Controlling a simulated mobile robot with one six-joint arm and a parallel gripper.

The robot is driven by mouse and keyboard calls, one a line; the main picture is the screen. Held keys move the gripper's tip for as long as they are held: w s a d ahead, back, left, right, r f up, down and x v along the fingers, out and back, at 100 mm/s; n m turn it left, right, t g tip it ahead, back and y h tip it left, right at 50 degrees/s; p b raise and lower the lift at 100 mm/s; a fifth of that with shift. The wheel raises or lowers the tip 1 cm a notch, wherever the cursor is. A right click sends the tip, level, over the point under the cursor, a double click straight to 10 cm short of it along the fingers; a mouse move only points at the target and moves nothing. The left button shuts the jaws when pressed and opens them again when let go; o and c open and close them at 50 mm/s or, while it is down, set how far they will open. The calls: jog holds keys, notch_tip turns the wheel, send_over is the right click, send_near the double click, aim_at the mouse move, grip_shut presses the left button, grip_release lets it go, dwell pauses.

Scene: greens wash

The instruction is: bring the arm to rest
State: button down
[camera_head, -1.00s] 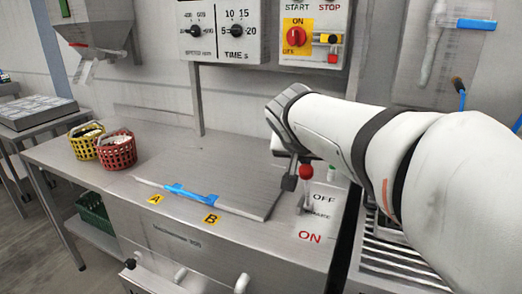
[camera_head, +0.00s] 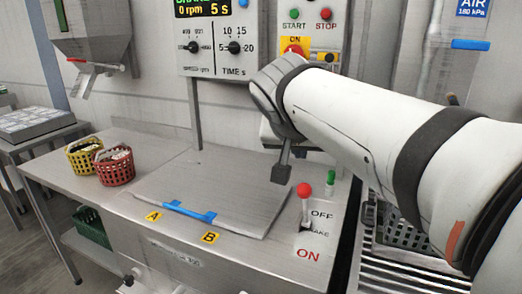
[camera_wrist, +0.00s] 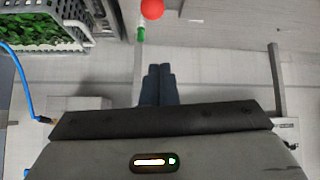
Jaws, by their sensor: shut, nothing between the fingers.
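My arm (camera_head: 370,115) reaches in from the right in the head view, over the right part of the steel bench. My gripper (camera_head: 283,170) hangs at its end, pointing down, above and left of the red-knobbed lever (camera_head: 304,190). Its fingers are together and empty, and it is apart from the lever. In the wrist view the closed fingers (camera_wrist: 160,85) show in the middle, with the red knob (camera_wrist: 152,8) and a green-capped part (camera_wrist: 141,34) beyond them at the top. The lever stands upright by the OFF and ON labels.
A flat lid (camera_head: 190,185) with a blue handle covers the bench middle. A yellow basket (camera_head: 84,156) and a red basket (camera_head: 114,168) stand left. A control panel (camera_head: 308,30) is behind. A crate with greens (camera_wrist: 40,25) shows in the wrist view.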

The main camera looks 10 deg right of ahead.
jog(key=s+a+f+n+g+y+p, duration=0.2)
jog(key=s+f+p, duration=0.2)
jog(key=s+p, duration=0.2)
jog(key=s+a+f+n+g+y+p, duration=0.1)
jog(key=s+f+n+g+y+p, duration=0.1)
jog(key=s+p, duration=0.5)
notch_tip(320, 180, down, 2)
jog(key=shift+s+a+f+n+g+y+p, duration=0.2)
jog(key=shift+a+n+g+y+p, duration=0.25)
jog(key=shift+p, duration=0.55)
jog(key=c, duration=2.2)
grip_release()
